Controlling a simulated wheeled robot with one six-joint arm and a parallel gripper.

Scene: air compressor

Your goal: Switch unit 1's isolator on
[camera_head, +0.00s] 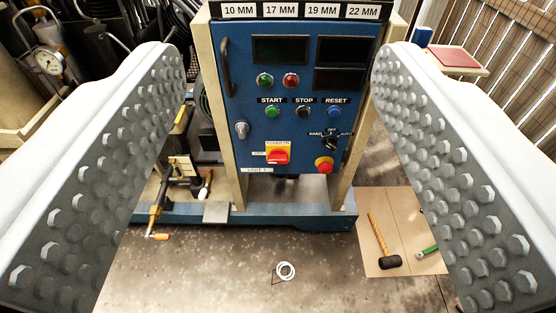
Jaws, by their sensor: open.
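The blue control panel (245,100) of unit 1 stands upright ahead, framed by beige posts. The isolator (278,156) is a red handle on a yellow plate at the panel's lower middle. The red handle looks horizontal, and a small label reading "OFF" sits at its left. A "UNIT 1" label (258,170) is just below it. My gripper (273,75) is open, with its two studded grey fingers at the left and right of the picture. The panel and isolator show in the gap between the fingers, farther off. Nothing is between the fingertips.
Start, stop and reset buttons (303,111), a black selector (330,143) and a red emergency button (324,164) are near the isolator. A black door handle (226,67) is at the panel's left. A mallet (390,261) lies on cardboard (402,225); a white ring (285,271) lies on the floor.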

